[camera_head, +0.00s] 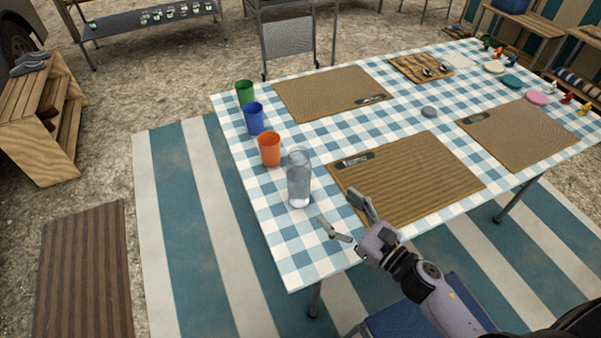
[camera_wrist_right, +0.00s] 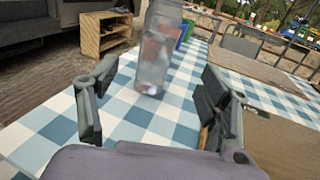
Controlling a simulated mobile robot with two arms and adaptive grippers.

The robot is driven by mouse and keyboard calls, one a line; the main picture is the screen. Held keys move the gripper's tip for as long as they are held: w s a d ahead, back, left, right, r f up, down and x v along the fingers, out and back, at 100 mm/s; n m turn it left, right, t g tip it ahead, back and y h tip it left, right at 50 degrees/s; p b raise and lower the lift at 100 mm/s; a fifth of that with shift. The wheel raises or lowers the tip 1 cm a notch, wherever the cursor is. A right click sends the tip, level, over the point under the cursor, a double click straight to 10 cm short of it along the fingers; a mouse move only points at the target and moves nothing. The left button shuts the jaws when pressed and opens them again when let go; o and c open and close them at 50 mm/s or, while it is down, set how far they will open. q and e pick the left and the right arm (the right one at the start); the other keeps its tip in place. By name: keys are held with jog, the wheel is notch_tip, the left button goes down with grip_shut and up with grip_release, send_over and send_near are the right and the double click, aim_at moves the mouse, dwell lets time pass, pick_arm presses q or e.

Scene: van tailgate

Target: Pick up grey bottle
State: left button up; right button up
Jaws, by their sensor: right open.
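The grey bottle (camera_head: 299,178) is a clear, greyish cylinder standing upright on the checked tablecloth near the table's left front. In the right wrist view the bottle (camera_wrist_right: 156,50) stands beyond the gap between the fingers, its top cut off by the frame edge. My right gripper (camera_head: 345,214) is open and empty. It is in front of the bottle and to its right in the head view, apart from it. In the wrist view the right gripper (camera_wrist_right: 160,105) has its two fingers spread wide to either side of the bottle. My left gripper is not in view.
Orange (camera_head: 269,150), blue (camera_head: 254,118) and green (camera_head: 245,93) cups stand in a row behind the bottle. A brown placemat (camera_head: 405,180) with cutlery lies right of it. A wooden board (camera_head: 421,68) lies at the back. The tablecloth before the bottle is clear.

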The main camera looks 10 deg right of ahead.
aim_at(307, 183)
jog(key=x, duration=0.3)
jog(key=p+x, duration=0.1)
jog(key=x, duration=0.1)
jog(key=shift+w+a+r, duration=0.25)
jog(key=shift+w, duration=0.05)
jog(key=p+x, duration=0.1)
jog(key=x, duration=0.2)
jog(key=shift+w+f, duration=0.1)
jog(key=shift+f, duration=0.1)
jog(key=p+x, duration=0.1)
jog(key=x, duration=0.3)
jog(key=shift+w+a+f, duration=0.15)
jog(key=shift+w, duration=0.05)
jog(key=shift+w+a, duration=0.1)
jog(key=shift+w, duration=0.05)
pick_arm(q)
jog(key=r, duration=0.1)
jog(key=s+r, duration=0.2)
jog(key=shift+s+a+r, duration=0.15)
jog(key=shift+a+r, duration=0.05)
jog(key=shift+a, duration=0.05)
pick_arm(e)
jog(key=shift+c, duration=0.4)
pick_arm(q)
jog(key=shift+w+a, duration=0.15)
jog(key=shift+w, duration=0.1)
pick_arm(e)
jog(key=c, duration=1.5)
